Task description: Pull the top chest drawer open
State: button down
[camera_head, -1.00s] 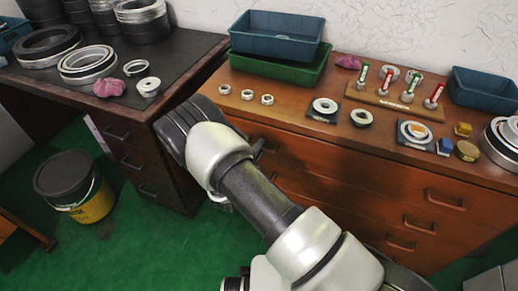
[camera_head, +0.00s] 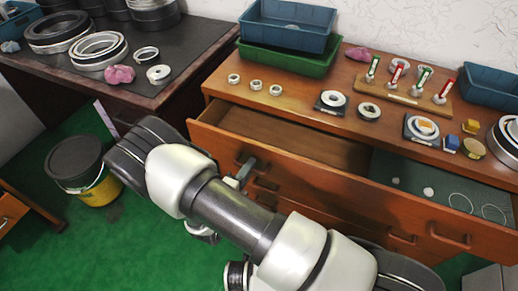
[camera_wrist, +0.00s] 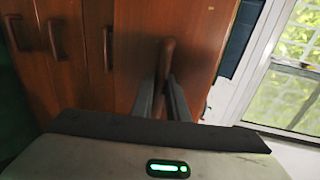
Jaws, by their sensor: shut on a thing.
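The top chest drawer (camera_head: 300,160) stands pulled out from the brown wooden chest (camera_head: 230,86) in the head view. Its left part is bare wood inside, and its right part has a dark green liner (camera_head: 410,172) with several small round items and thin rings on it. My gripper (camera_head: 245,172) is at the left handle of this drawer, partly hidden by my arm. In the wrist view, my gripper's fingers (camera_wrist: 162,98) are shut on the drawer handle (camera_wrist: 167,55), one on each side of it.
Bearing rings, a blue tray (camera_head: 286,24), a green tray (camera_head: 290,57) and a rack of red and green pieces (camera_head: 405,92) stand on the chest top. A dark desk (camera_head: 180,60) and a black-and-yellow bucket (camera_head: 82,170) are at left. Green floor (camera_head: 140,250) is clear below.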

jog(key=f+v, duration=0.1)
jog(key=v, duration=0.8)
jog(key=shift+s+f, duration=0.2)
jog(key=shift+f, duration=0.2)
jog(key=shift+a, duration=0.1)
jog(key=c, duration=2)
grip_release()
jog(key=p+v, duration=0.1)
jog(key=v, duration=1.6)
jog(key=shift+s, duration=0.15)
jog(key=shift+s+a, duration=0.1)
